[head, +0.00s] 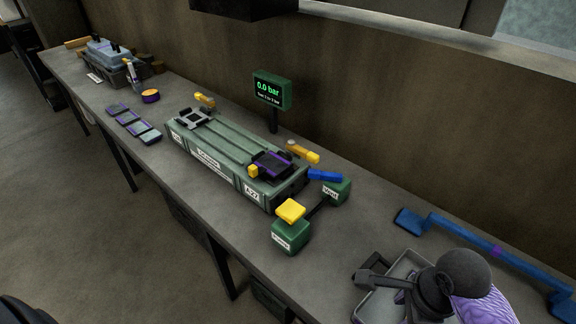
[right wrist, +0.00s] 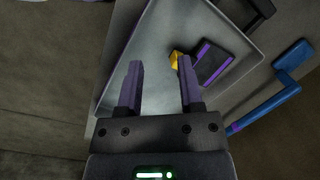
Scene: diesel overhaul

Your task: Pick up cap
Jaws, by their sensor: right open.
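A dark block with a purple stripe (right wrist: 213,62) and a yellow end piece (right wrist: 176,60) lies in a grey metal tray in the right wrist view; it looks like the cap. My right gripper (right wrist: 159,64) is open above the tray, with nothing between its purple fingers. The block is just right of and beyond the right fingertip, with the yellow piece close to that fingertip. In the head view my right arm covers much of the tray (head: 362,311), and the block cannot be made out there. My left gripper is not in view.
A blue bar tool (head: 470,238) lies right of the tray. A green fixture (head: 215,160) with a similar dark and purple block (head: 272,164) stands mid-bench. Green blocks (head: 290,236) stand between fixture and tray. A display (head: 272,91) stands behind.

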